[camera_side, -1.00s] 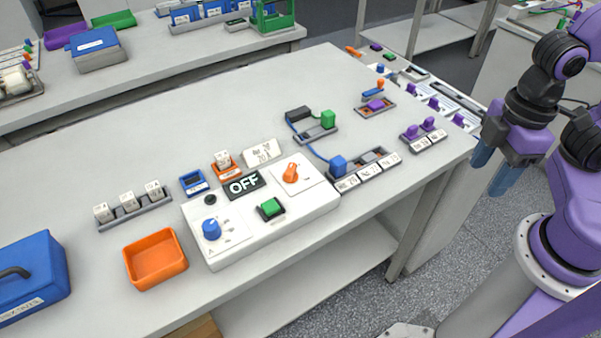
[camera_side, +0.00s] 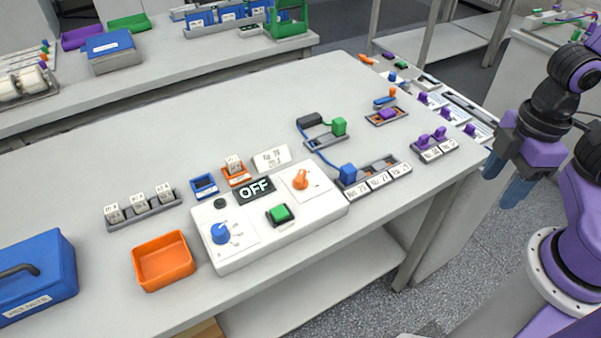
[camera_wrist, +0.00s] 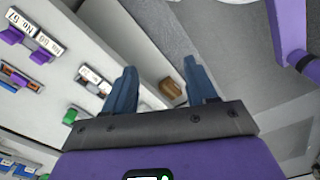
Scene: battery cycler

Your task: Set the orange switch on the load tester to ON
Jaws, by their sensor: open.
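The load tester (camera_side: 285,238) is a white box near the front edge of the table in the side view. Its orange switch (camera_side: 300,180) is a knob on the upper right of its top face. The dark display (camera_side: 254,190) reads OFF. A blue knob (camera_side: 221,233) and a green button (camera_side: 279,214) are also on the box. My gripper (camera_side: 505,180) is purple with blue fingers, open and empty, off the table's right end and well apart from the tester.
An orange tray (camera_side: 163,284) and a blue case (camera_side: 35,272) stand left of the tester. A blue plug (camera_side: 347,173) with a cable sits in a slotted holder right of it. Purple clips (camera_side: 432,137) lie near the right edge.

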